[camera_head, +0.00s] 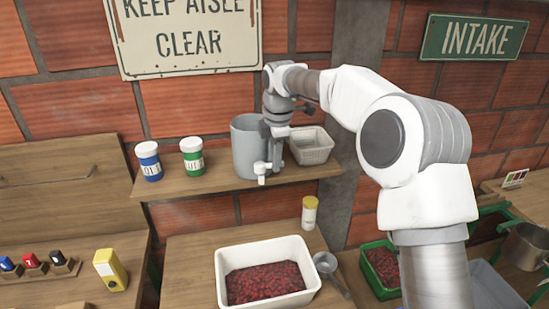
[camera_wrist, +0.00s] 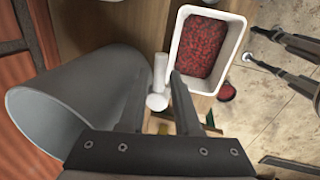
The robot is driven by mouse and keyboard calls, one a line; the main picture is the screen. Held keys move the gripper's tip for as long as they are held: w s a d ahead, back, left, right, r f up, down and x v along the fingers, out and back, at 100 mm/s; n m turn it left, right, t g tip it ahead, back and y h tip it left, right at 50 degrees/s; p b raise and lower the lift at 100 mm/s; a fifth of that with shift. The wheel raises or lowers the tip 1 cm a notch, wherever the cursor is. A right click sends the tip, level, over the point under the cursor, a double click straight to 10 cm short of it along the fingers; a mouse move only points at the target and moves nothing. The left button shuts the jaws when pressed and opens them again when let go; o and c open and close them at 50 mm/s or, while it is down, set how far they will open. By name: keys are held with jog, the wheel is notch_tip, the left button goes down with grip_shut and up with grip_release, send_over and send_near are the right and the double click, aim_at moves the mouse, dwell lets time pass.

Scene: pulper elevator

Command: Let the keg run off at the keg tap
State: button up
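The keg (camera_head: 245,148) is a grey cylinder standing on the wall shelf. Its white tap (camera_head: 262,170) sticks out low at the front, above the worktable. In the wrist view the keg (camera_wrist: 55,112) fills the left side, and the tap (camera_wrist: 159,72) shows as a white stem with a round end. My gripper (camera_head: 276,152) is at the front right of the keg, close to the tap. In the wrist view its two dark fingers (camera_wrist: 160,92) are apart, with the tap seen between them. I cannot tell whether either finger touches it. No flow is visible.
Blue (camera_head: 149,161) and green (camera_head: 192,157) jars stand left of the keg; a pale basket (camera_head: 311,147) is at right. Below are a white tub (camera_head: 223,288) of red cherries, a yellow-capped shaker (camera_head: 309,213) and a metal scoop (camera_head: 327,265).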

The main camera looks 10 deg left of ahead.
grip_shut()
dwell(1.4)
